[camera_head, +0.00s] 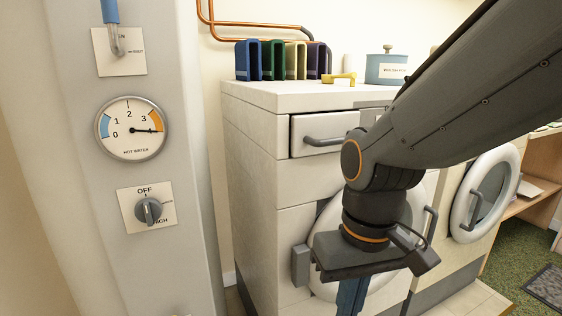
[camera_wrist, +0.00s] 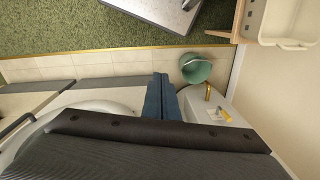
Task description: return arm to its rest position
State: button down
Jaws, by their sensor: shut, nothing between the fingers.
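My gripper (camera_head: 352,298) hangs from my arm at the lower middle of the head view, pointing down in front of the left washing machine. Its blue fingers are together with nothing between them. The fingers also show in the wrist view (camera_wrist: 161,97), over the tiled floor strip. My arm reaches in from the upper right and hides part of the machine front and the drawer's right end. The fingertips are cut off by the lower edge of the head view.
A white unit with a drawer (camera_head: 325,133) stands behind my arm. A second round door (camera_head: 486,192) is at right. A grey panel with a gauge (camera_head: 132,128) and a knob (camera_head: 149,210) stands at left. A green bucket (camera_wrist: 197,68) is on the floor.

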jog(key=d+r+m+p, duration=0.2)
jog(key=d+r+p, duration=0.7)
jog(key=p, duration=0.7)
jog(key=shift+w+m+h, duration=0.15)
jog(key=shift+m+h, duration=0.25)
jog(key=shift+a, duration=0.1)
